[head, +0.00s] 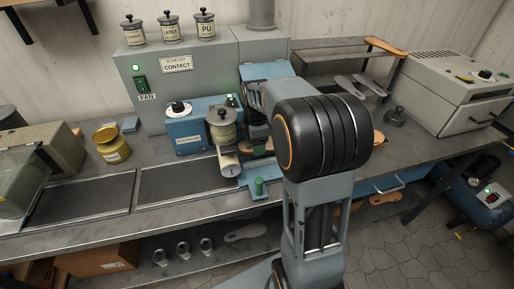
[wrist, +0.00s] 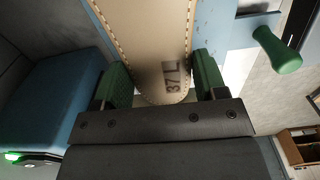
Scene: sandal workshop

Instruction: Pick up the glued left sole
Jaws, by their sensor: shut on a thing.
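In the wrist view, a tan sole (wrist: 150,45) with a stitched edge and the mark "37 L" lies between the green pads of my gripper (wrist: 161,82). The gripper is shut on its rounded end, one pad at each side. The far end of the sole runs out of the top of the picture. A light blue metal plate (wrist: 222,30) is close beside the sole. I cannot tell whether the sole touches it. Whether the sole carries glue does not show.
A green-knobbed lever (wrist: 277,50) sticks out close to the right of the gripper; its knob (head: 259,187) stands at the bench front. A blue machine (head: 195,128) stands left of my arm. A yellow pot (head: 111,145) and a grey oven-like box (head: 450,90) stand farther off.

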